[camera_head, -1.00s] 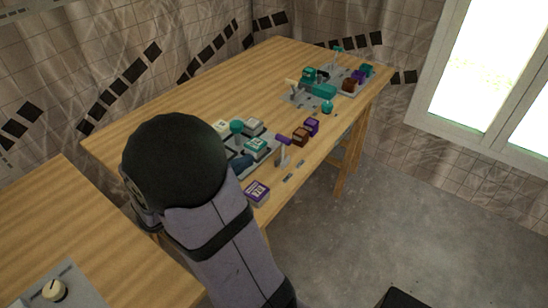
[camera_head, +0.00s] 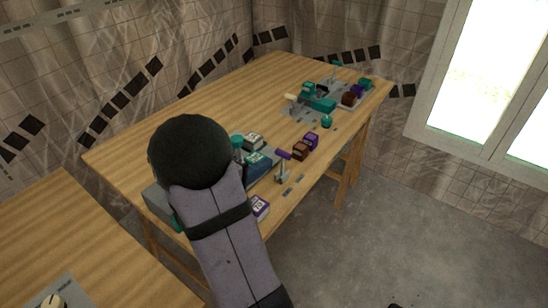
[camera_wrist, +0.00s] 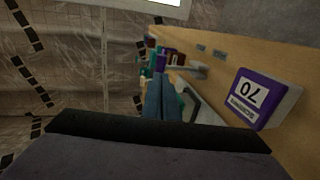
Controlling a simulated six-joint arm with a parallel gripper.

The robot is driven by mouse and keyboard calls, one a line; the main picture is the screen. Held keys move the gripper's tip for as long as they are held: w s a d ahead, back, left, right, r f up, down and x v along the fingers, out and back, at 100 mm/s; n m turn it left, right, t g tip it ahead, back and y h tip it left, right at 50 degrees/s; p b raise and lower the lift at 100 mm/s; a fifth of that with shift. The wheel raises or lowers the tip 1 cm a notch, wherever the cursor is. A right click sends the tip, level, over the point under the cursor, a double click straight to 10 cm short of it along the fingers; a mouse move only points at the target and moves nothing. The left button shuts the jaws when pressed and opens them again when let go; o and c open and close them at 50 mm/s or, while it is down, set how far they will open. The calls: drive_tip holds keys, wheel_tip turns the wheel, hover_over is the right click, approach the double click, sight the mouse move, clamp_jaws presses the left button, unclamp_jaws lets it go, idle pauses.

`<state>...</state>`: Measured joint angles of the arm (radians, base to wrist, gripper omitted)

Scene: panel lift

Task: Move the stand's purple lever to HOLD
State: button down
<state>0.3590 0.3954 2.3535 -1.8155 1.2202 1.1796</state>
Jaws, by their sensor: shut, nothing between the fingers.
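The purple lever (camera_head: 283,155) stands upright on a grey shaft near the front edge of the table in the head view. In the wrist view a purple grip (camera_wrist: 160,64) on a grey shaft lies just beyond the fingertips. My gripper (camera_head: 266,161) points towards the lever, slightly left of it, apart from it as far as I can tell. In the wrist view my blue-grey gripper fingers (camera_wrist: 163,82) are together and empty. No HOLD marking is readable. My arm hides part of the stand.
Brown (camera_head: 301,151) and purple (camera_head: 311,140) blocks stand behind the lever. Another panel with teal parts (camera_head: 318,103) is farther back. The table's left rear is clear.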

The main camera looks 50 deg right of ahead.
sight(282, 153)
drive_tip(key=shift+p+x, duration=0.6)
drive_tip(key=shift+x, duration=1.95)
drive_tip(key=shift+d+r+y+p, duration=0.4)
drive_tip(key=shift+d+y+p, duration=0.2)
drive_tip(key=shift+y, duration=0.1)
drive_tip(key=d+y+p, duration=0.2)
drive_tip(key=y+p, duration=0.1)
drive_tip(key=shift+s+d+r, duration=0.1)
drive_tip(key=shift+d+r, duration=0.25)
drive_tip(key=shift+d+f+y+p, duration=0.15)
drive_tip(key=shift+d+y+p, duration=0.3)
drive_tip(key=shift+p, duration=0.3)
drive_tip(key=shift+f, duration=0.2)
drive_tip(key=shift+a, duration=0.15)
